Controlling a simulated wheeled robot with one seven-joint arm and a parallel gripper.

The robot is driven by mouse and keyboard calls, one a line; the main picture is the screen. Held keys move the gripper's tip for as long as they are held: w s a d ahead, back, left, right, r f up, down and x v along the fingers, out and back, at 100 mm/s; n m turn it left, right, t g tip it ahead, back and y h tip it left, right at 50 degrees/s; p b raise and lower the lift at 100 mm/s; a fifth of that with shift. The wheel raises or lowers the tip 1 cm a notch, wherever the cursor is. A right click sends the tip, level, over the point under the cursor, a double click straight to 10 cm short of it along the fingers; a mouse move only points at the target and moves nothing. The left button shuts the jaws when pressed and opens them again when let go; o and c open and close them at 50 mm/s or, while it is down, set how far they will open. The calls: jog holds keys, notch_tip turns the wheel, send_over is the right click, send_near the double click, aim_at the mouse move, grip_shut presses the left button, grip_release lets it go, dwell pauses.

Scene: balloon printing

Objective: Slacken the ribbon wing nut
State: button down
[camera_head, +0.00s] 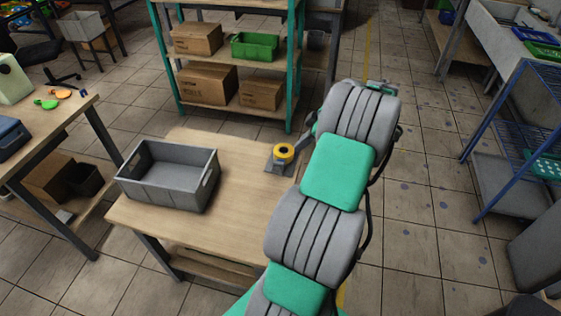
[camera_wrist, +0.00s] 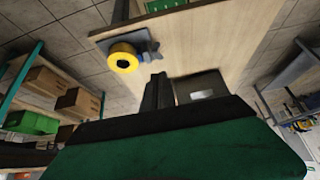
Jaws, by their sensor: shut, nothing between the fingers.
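A yellow ribbon roll (camera_head: 285,150) sits on a dark grey holder (camera_head: 278,168) near the right edge of the wooden table. In the wrist view the yellow roll (camera_wrist: 123,58) shows with its grey base plate (camera_wrist: 112,42). A small blue-grey part (camera_wrist: 152,54) beside the roll may be the wing nut; it is too small to be sure. My gripper (camera_wrist: 158,78) is shut and empty, its dark fingers pointing toward that part, close below it in the picture. I cannot tell whether they touch. In the head view my arm hides the gripper.
A grey crate (camera_head: 168,195) stands on the left of the wooden table (camera_head: 235,225). Behind is a teal shelf with cardboard boxes (camera_head: 207,84) and a green bin (camera_head: 254,46). A second table (camera_head: 78,118) stands at left, a blue rack (camera_head: 515,115) at right. Bare tabletop lies beside the crate.

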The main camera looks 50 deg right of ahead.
aim_at(275, 168)
jog(key=p+x, duration=0.1)
jog(key=x, duration=1.3)
jog(key=shift+d+p, duration=0.15)
jog(key=shift+p, duration=0.2)
jog(key=shift+w, duration=0.1)
